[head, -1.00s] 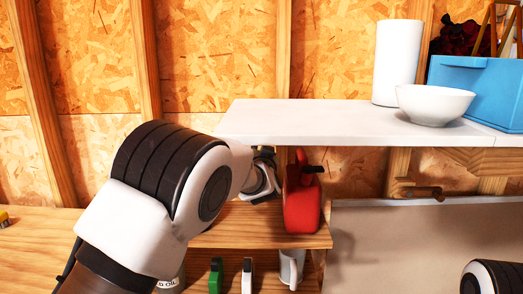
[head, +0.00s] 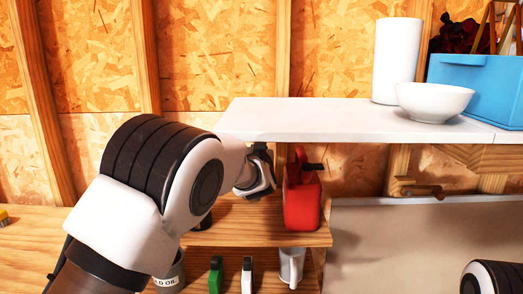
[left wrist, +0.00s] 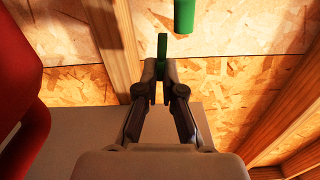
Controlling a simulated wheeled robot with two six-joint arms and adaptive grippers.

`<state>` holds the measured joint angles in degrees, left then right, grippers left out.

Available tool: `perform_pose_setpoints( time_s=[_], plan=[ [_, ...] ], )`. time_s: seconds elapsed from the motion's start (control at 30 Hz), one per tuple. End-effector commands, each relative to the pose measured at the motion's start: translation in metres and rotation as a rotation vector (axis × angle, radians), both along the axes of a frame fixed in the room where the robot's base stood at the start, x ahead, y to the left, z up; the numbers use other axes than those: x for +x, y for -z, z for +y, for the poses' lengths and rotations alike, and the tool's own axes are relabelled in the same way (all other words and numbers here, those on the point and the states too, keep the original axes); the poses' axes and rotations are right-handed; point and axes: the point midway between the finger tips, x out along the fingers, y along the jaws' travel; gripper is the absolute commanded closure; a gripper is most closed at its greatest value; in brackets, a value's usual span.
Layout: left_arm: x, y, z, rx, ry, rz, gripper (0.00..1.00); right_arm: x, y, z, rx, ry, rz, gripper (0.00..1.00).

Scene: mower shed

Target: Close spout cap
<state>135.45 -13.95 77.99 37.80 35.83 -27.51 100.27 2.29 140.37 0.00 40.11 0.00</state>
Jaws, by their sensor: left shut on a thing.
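The red fuel can (head: 301,205) stands upright on the wooden shelf, with a black piece (head: 315,167) at its top right. Its red side also fills the left edge of the left wrist view (left wrist: 18,70). My left gripper (head: 262,172) is just left of the can, apart from it, its fingertips partly hidden by its own wrist. In the left wrist view its fingers (left wrist: 160,72) are shut on a narrow green piece (left wrist: 162,46). A green cylinder (left wrist: 184,14) shows just beyond it, cut by the top edge. Whether the green piece is the spout cap I cannot tell. My right gripper is out of view.
A white shelf top (head: 300,120) overhangs close above my left gripper, with a white bowl (head: 434,102), a white cylinder (head: 397,62) and a blue crate (head: 475,80) at right. Below are a green item (head: 216,274), a white mug (head: 291,265) and a labelled oil tin (head: 168,280).

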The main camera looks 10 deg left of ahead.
Motion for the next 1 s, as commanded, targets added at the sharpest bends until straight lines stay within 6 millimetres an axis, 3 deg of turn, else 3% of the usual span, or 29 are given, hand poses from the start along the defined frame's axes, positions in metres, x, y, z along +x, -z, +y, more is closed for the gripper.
perform_pose_setpoints(
  time_s=[0.03,0.57,1.0],
  plan=[
    [-0.001,0.007,0.002,-0.038,-0.001,0.002,1.00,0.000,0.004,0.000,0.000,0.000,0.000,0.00],
    [-0.004,0.012,0.021,-0.529,-0.001,-0.095,1.00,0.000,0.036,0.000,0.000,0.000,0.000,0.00],
    [-0.007,0.021,0.034,-0.939,0.000,-0.179,1.00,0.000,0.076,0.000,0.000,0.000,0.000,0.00]
  ],
)
